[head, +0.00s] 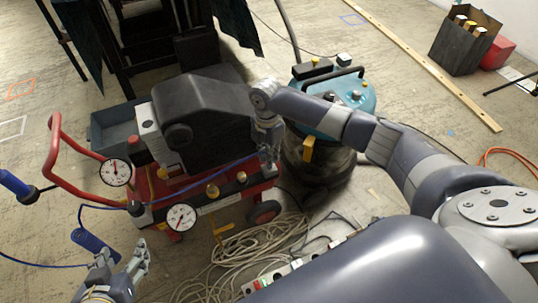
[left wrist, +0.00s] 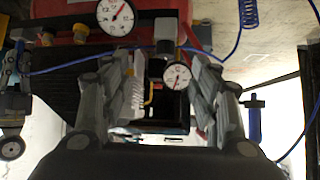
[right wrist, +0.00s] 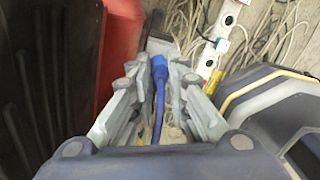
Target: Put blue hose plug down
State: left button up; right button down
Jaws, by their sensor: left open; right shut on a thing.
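The blue hose plug (right wrist: 160,75) shows between the fingers of my right gripper (right wrist: 160,80) in the right wrist view. My right gripper (head: 269,158) is shut on it, above the right end of the red compressor (head: 225,207) in the head view. The fingers hide most of the plug there. A thin blue hose (head: 222,168) runs left from this gripper across the compressor's front. My left gripper (head: 127,256) is open and empty at lower left, in front of the compressor. In the left wrist view its fingers (left wrist: 160,85) stand apart, with a gauge (left wrist: 177,77) visible beyond.
A teal vacuum (head: 345,100) stands just right of my right gripper. Tangled beige cable (head: 235,250) and a white power strip (head: 270,280) lie on the floor in front. A blue-handled tool (head: 14,183) is at far left. A dark box (head: 462,42) stands at upper right.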

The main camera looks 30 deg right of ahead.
jog(key=c, duration=1.6)
grip_release()
jog(key=shift+f, duration=0.15)
jog(key=shift+o, duration=0.2)
